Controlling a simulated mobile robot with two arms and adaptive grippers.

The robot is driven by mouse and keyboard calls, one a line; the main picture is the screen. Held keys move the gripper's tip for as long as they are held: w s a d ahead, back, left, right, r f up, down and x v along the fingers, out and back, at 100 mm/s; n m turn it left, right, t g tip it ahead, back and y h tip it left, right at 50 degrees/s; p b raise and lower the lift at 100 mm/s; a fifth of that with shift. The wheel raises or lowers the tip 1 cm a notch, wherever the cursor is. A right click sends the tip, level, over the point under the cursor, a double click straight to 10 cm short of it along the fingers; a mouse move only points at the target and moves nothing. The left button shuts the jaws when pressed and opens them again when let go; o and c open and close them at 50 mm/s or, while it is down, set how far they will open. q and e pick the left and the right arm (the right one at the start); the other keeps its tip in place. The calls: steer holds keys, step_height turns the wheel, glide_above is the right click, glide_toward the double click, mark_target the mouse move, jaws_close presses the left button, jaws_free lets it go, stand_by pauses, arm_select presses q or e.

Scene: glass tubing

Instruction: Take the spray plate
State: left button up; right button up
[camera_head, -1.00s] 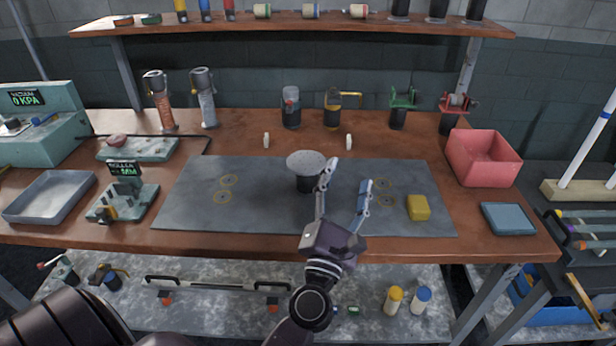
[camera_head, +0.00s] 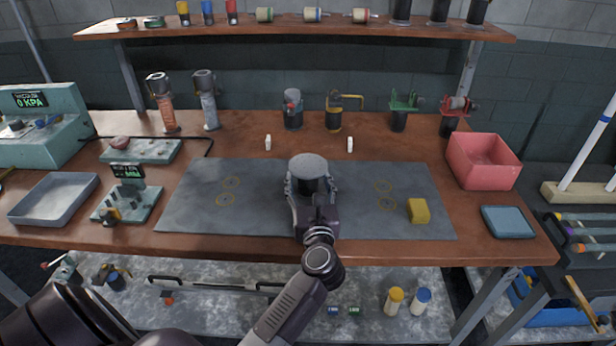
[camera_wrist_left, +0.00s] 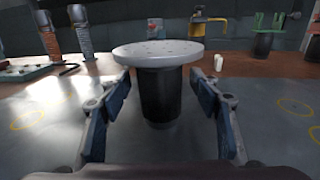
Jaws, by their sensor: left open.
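The spray plate (camera_head: 308,166) is a round grey disc with small holes on top of a dark cylindrical stand, upright on the grey mat (camera_head: 260,215). In the left wrist view the disc (camera_wrist_left: 158,53) and the black cylinder under it stand straight ahead. My left gripper (camera_head: 311,188) is open, with one finger on each side of the cylinder, below the disc's rim. In the left wrist view a gap shows between each finger and the cylinder. My right gripper is not in view.
A yellow block (camera_head: 418,211) lies on the mat's right part. A pink bin (camera_head: 484,160) and a blue tray (camera_head: 508,221) are on the right. Two small white pegs (camera_head: 350,144) stand behind the mat. Burners and clamps line the back. The mat's left half is clear.

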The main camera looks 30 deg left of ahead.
arm_select(q)
steer(key=shift+w+a, duration=0.35)
steer(key=shift+d, duration=0.1)
steer(key=shift+c, duration=0.2)
steer(key=c, duration=1.3)
steer(key=shift+c, duration=0.8)
steer(key=shift+r, duration=0.1)
